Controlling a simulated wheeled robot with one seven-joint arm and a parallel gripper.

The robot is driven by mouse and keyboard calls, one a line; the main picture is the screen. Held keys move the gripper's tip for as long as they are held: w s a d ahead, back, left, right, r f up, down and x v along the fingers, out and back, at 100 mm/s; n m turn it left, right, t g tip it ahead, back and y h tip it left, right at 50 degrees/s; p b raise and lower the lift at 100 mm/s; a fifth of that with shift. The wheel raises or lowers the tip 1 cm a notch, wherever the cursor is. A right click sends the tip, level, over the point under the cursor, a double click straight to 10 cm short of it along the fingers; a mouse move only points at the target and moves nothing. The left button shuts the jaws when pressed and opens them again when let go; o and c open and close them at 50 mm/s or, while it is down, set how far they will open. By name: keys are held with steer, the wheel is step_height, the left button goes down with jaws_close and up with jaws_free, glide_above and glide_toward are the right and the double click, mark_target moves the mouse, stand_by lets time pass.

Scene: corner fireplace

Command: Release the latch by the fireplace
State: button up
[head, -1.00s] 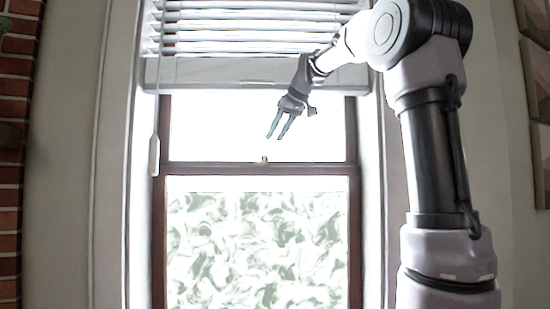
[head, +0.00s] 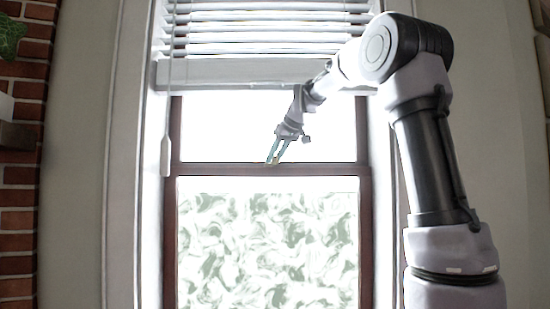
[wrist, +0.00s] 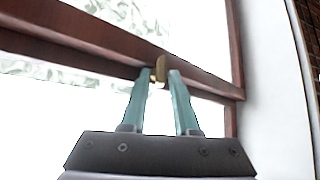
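The latch (wrist: 160,70) is a small brass-coloured piece on the dark wooden cross rail (wrist: 100,42) of the window. In the wrist view it sits between the two fingertips of my gripper (wrist: 161,75), with a narrow gap showing beside the right finger. Contact with the left finger cannot be told. The teal fingers are apart, so my gripper is open. In the head view my gripper (head: 271,162) points down and left, with its tips at the rail (head: 325,169). The latch is hidden behind or between the tips there.
White blinds (head: 265,30) hang above my gripper, with a wand (head: 166,150) at the left. The lower pane (head: 265,250) is patterned. A brick wall (head: 22,200) stands at the far left. The wrist view shows a white window surround (wrist: 272,90) on the right.

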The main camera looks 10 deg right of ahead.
jaws_close()
steer(key=shift+a, duration=0.1)
steer(key=m+h, duration=0.1)
steer(key=a+m+h, duration=0.1)
steer(key=m, duration=0.1)
steer(key=shift+s+a+t, duration=0.15)
steer(key=shift+t, duration=0.25)
steer(key=shift+a+m+h, duration=0.35)
steer(key=shift+m+h, duration=0.5)
steer(key=shift+m, duration=0.15)
steer(key=shift+a+m+h, duration=0.3)
steer(key=shift+m+h, duration=0.55)
steer(key=shift+m, duration=0.15)
steer(key=shift+o, duration=2.1)
jaws_free()
